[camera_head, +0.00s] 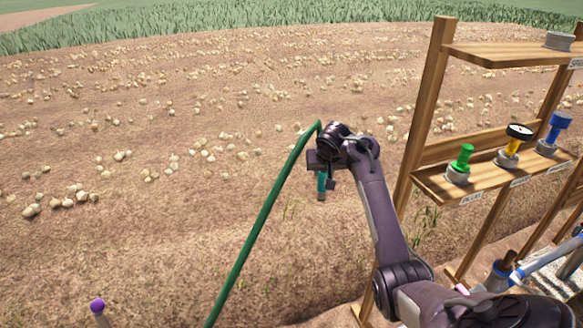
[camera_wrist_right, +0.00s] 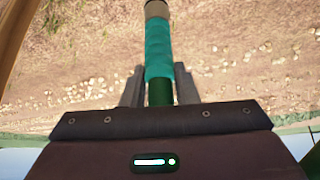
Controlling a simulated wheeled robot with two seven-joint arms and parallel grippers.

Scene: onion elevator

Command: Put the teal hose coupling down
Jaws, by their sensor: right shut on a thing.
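The teal hose coupling (camera_wrist_right: 158,48) is between the two grey fingers of my right gripper (camera_wrist_right: 160,88) in the right wrist view, with a pale metal end beyond it. In the head view my right gripper (camera_head: 322,176) is shut on the coupling (camera_head: 321,185), which hangs below the gripper with its end pointing down, in the air over the soil. A green hose (camera_head: 262,216) runs from the top of the gripper down to the lower left. My left gripper is not in view.
A wooden rack (camera_head: 420,110) stands to the right. Its middle shelf holds a green fitting (camera_head: 461,160), a yellow fitting with a black gauge (camera_head: 514,140) and a blue fitting (camera_head: 556,128). A purple-topped stake (camera_head: 97,306) is at lower left. Onions lie scattered over the field.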

